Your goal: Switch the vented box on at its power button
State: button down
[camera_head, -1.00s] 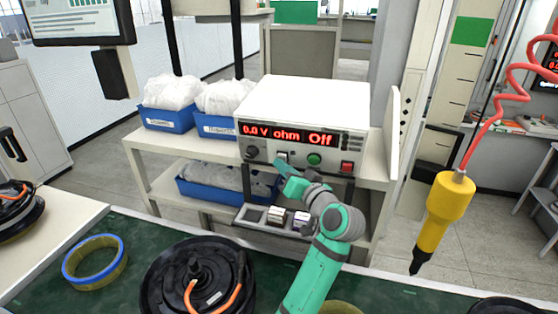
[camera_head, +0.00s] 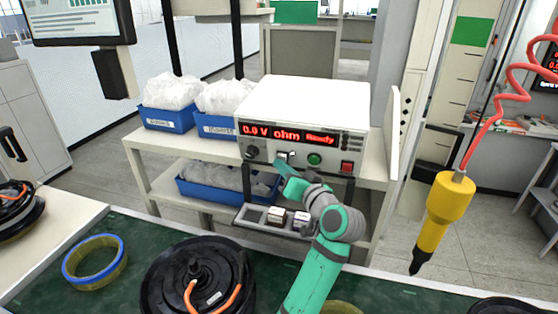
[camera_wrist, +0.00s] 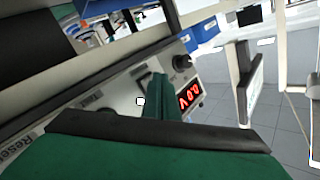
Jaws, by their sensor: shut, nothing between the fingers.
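The vented box (camera_head: 305,102) is a white instrument on the shelf unit. Its red display (camera_head: 289,134) reads "0.0 V ohm Ready"; part of the display (camera_wrist: 190,95) shows in the wrist view. The front panel has a dark knob (camera_head: 252,152), a green button (camera_head: 314,159) and a red button (camera_head: 346,167). My gripper (camera_head: 279,162) is shut and empty, its tip at the lower left of the panel, between the knob and the green button. In the wrist view the shut fingers (camera_wrist: 161,84) lie over the panel beside a small white square (camera_wrist: 140,101). Contact cannot be told.
Blue bins (camera_head: 167,118) with white bags stand left of the box. A small tray (camera_head: 253,214) sits below it. A black hub motor (camera_head: 196,279) and a blue-rimmed ring (camera_head: 94,261) lie on the green bench. A yellow tool (camera_head: 447,203) hangs at right.

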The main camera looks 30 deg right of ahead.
jog(key=shift+s+a, duration=0.3)
jog(key=shift+a, duration=0.1)
jog(key=shift+f, duration=0.1)
jog(key=shift+s+a+f, duration=0.2)
jog(key=shift+s+a, duration=0.65)
jog(key=shift+a, duration=0.1)
jog(key=shift+s+a+f, duration=0.15)
jog(key=shift+s+a, duration=0.7)
jog(key=shift+a, duration=0.05)
